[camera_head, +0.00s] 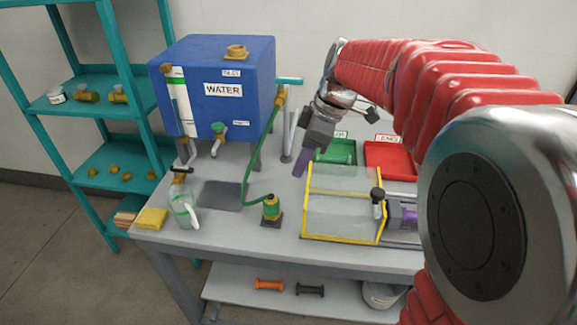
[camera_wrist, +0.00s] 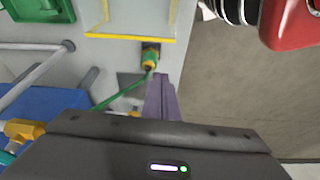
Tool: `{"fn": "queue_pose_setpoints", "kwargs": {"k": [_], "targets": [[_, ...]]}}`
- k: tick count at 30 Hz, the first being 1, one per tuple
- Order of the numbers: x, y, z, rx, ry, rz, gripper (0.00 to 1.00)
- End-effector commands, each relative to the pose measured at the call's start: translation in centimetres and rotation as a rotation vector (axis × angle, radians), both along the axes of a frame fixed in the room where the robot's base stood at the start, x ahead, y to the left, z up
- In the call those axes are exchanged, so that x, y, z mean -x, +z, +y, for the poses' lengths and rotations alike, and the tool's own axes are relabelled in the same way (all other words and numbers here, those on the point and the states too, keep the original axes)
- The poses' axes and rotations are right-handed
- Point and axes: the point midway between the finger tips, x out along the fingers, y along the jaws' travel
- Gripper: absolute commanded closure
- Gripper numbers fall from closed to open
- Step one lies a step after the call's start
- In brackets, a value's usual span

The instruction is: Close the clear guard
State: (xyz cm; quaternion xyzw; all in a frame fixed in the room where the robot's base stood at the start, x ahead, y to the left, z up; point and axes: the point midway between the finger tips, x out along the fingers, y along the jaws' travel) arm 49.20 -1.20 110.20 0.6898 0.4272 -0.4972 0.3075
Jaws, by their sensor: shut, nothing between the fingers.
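The clear guard (camera_head: 343,216) is a see-through panel with yellow edges at the right of the grey table. Its yellow edge also shows at the top of the wrist view (camera_wrist: 130,37). I cannot tell exactly how far it stands open. My gripper (camera_head: 299,172) points down above the table, to the upper left of the guard in the head view and apart from it. Its purple fingers are together and empty; they also show in the wrist view (camera_wrist: 162,98).
A blue water tank (camera_head: 222,90) stands at the back left, with a green hose running to a brass fitting (camera_head: 271,208) left of the guard. A green tray (camera_head: 338,152) and a red tray (camera_head: 390,157) lie behind the guard. A clear jug (camera_head: 184,207) stands at the left.

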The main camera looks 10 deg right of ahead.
Motion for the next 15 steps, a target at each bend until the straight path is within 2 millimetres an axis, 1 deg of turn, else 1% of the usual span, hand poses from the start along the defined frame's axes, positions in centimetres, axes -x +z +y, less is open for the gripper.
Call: {"fn": "queue_pose_setpoints", "kwargs": {"k": [1,5,15], "targets": [[-0.58,-0.22,-0.2,-0.005,0.024,-0.001,1.0],[-1.21,-0.4,-0.3,-0.012,0.065,-0.004,1.0],[-1.27,-0.41,-0.26,-0.014,0.072,-0.006,1.0]]}}
